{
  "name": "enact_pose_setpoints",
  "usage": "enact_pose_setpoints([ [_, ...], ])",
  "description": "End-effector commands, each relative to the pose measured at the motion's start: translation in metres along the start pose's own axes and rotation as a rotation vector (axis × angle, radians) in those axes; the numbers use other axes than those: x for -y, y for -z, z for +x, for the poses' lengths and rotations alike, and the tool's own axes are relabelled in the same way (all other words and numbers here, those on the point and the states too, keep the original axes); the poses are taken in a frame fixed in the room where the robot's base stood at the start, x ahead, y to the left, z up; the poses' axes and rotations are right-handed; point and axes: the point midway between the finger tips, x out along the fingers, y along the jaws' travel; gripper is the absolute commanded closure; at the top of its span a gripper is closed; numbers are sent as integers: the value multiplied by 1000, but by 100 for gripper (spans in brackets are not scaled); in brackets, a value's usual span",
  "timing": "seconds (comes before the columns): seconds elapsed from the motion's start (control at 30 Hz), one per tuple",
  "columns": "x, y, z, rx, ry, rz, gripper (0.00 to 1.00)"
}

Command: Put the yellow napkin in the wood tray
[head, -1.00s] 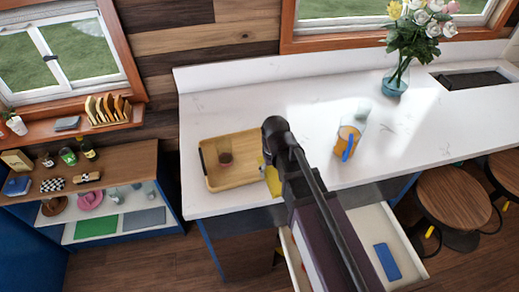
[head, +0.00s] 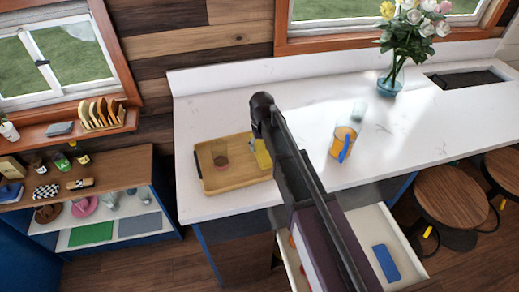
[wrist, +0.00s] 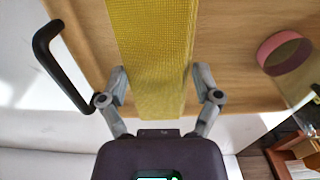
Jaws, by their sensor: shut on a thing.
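The yellow napkin (head: 263,153) hangs at the right side of the wood tray (head: 235,181) in the head view, partly hidden by my arm. In the wrist view the napkin (wrist: 153,45) is a woven strip between the two fingers of my gripper (wrist: 159,82), which is shut on it. The tray's bare wooden floor (wrist: 228,45) lies behind the napkin in that view. I cannot tell whether the napkin touches the tray.
A black tray handle (wrist: 58,65) is at left. An open drawer (head: 355,230) is below.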

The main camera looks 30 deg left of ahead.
Motion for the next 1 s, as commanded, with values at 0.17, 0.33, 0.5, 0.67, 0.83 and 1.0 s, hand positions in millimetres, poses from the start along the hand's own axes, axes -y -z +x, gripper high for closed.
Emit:
enact_pose_setpoints([
  [0.17, 0, 0, 0, 0, 0, 1, 62],
  [0.33, -2, 10, 1, 0, 0, 1, 62],
  [0.5, -3, 13, 14, 0, 0, 1, 62],
  [0.67, -3, 13, 28, 0, 0, 2, 62],
  [0.83, -3, 13, 36, 0, 0, 2, 62],
  [1.0, -4, 13, 37, 0, 0, 2, 62],
])
